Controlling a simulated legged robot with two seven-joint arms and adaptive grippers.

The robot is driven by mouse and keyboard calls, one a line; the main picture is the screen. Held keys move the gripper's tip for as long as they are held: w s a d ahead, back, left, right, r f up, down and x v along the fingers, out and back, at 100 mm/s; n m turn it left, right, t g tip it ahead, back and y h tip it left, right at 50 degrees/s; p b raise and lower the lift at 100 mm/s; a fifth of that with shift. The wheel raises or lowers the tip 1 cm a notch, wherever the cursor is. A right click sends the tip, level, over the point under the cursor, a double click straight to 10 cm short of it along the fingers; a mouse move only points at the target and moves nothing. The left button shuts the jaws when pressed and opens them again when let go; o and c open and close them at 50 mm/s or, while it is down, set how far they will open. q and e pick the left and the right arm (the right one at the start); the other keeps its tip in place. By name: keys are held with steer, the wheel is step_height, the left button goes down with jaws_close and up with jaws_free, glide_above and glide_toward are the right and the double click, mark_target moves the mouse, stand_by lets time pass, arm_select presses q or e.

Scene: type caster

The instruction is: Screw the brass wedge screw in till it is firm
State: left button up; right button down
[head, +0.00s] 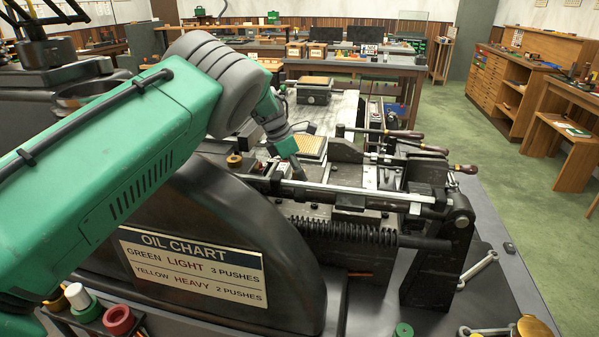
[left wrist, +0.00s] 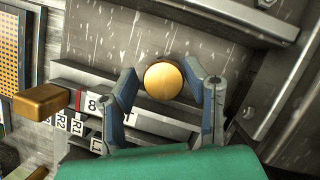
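The round brass screw head (left wrist: 164,80), which I take for the wedge screw, shows in the left wrist view in front of a grey metal plate. My left gripper (left wrist: 162,75) is open, with one blue-grey finger on each side of the screw head and a visible gap on both sides. In the head view my green left arm reaches down to the machine, and the left gripper (head: 299,170) points down at its bed, its fingers too small to read. I cannot make out the screw under it there. My right gripper is not in view.
A brass block (left wrist: 42,101) and labelled steel strips (left wrist: 92,103) lie left of the screw. In the head view, bars, a spring (head: 345,232) and wood-handled levers (head: 405,134) crowd the machine's right side. An oil chart (head: 190,268) is on its front.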

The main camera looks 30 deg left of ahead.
arm_select(q)
steer(key=v, duration=1.2)
steer(key=shift+f, duration=0.1)
